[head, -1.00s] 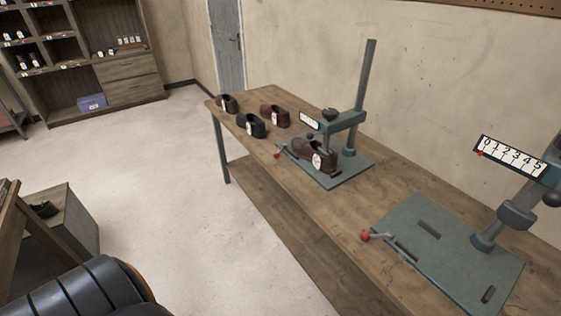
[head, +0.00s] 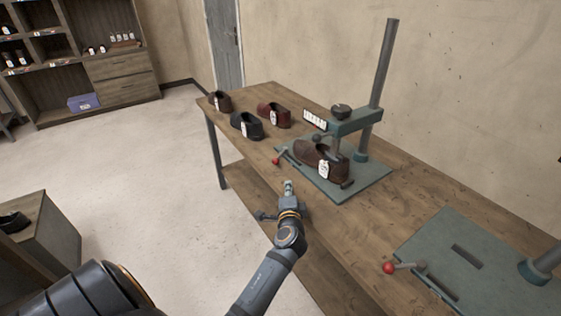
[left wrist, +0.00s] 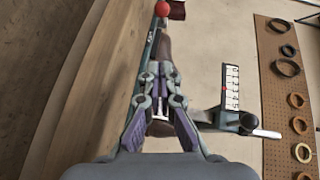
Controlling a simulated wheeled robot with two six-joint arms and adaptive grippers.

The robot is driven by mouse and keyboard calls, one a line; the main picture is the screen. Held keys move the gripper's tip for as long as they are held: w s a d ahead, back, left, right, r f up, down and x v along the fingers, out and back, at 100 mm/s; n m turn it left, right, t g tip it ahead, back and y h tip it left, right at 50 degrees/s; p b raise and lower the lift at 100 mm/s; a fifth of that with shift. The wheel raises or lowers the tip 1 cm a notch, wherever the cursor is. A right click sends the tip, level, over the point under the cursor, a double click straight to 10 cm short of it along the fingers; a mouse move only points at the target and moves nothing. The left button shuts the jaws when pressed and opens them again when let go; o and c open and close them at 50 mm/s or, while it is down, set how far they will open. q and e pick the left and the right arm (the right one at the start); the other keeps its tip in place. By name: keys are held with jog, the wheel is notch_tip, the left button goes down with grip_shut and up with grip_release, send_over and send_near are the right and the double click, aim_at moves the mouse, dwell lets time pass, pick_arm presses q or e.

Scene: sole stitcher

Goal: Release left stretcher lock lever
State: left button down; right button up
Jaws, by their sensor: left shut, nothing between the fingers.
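The left stretcher (head: 366,183) has a teal base plate, an upright post and a numbered scale. A brown shoe (head: 318,158) with a white tag sits on it. Its lock lever (head: 276,161) ends in a red ball and sticks out at the plate's left edge. My left gripper (head: 288,186) is shut and empty, below and slightly right of the red ball in the head view, apart from it. In the left wrist view the red ball (left wrist: 162,9) is at the top, beyond the closed fingers (left wrist: 160,70). My right gripper is out of view.
A second stretcher (head: 430,243) with its own red-ball lever (head: 389,267) stands at the right on the wooden table (head: 350,230). Several tagged shoes, including a dark one (head: 246,125) and a red one (head: 273,115), stand at the far end.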

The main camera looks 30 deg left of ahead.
aim_at(280, 174)
pick_arm(q)
jog(key=shift+w+a+f, duration=0.25)
jog(key=shift+w+a, duration=0.15)
jog(key=shift+w, duration=0.2)
jog(key=shift+s+d+r, duration=0.3)
jog(key=shift+s+r, duration=0.15)
jog(key=shift+s, duration=0.05)
jog(key=shift+d+r, duration=0.1)
jog(key=shift+w+a, duration=0.35)
jog(key=shift+w, duration=0.15)
jog(key=x, duration=0.8)
jog(key=shift+w+a+f, duration=0.2)
jog(key=shift+w, duration=0.05)
jog(key=a, duration=0.2)
jog(key=shift+w+a+f, duration=0.3)
jog(key=shift+w, duration=0.05)
jog(key=shift+a+f, duration=0.1)
jog(key=shift+a, duration=0.5)
jog(key=shift+w+a, duration=0.1)
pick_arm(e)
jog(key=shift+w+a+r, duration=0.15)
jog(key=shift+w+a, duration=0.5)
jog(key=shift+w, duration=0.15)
pick_arm(q)
jog(key=shift+p, duration=0.3)
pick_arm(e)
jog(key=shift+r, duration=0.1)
